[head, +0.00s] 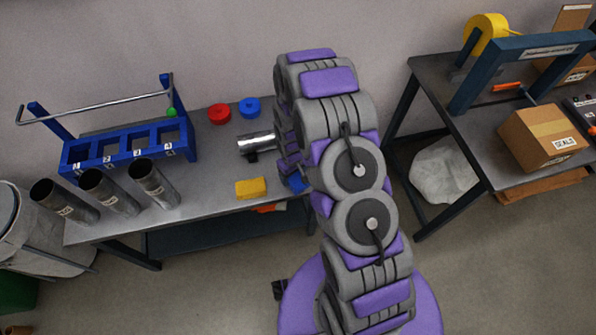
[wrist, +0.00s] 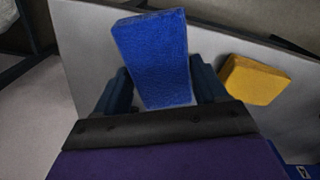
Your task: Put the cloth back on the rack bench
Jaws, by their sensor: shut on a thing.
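My gripper (wrist: 160,88) is shut on a blue, block-shaped cloth (wrist: 152,50), which sticks out between its two dark fingers in the wrist view. In the head view a bit of the blue cloth (head: 298,182) shows beside my arm, at the right end of the rack bench (head: 212,178). My arm hides most of the gripper there. The grey bench top also shows below the cloth in the wrist view (wrist: 90,40). I cannot tell whether the cloth touches it.
A yellow block (head: 251,188) lies near the bench's front edge, left of the cloth. A blue rack (head: 130,147), three dark tubes (head: 108,192), a red cap (head: 219,114) and a blue cap (head: 249,107) are on the bench. A second table (head: 440,85) with a carton (head: 543,135) stands right.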

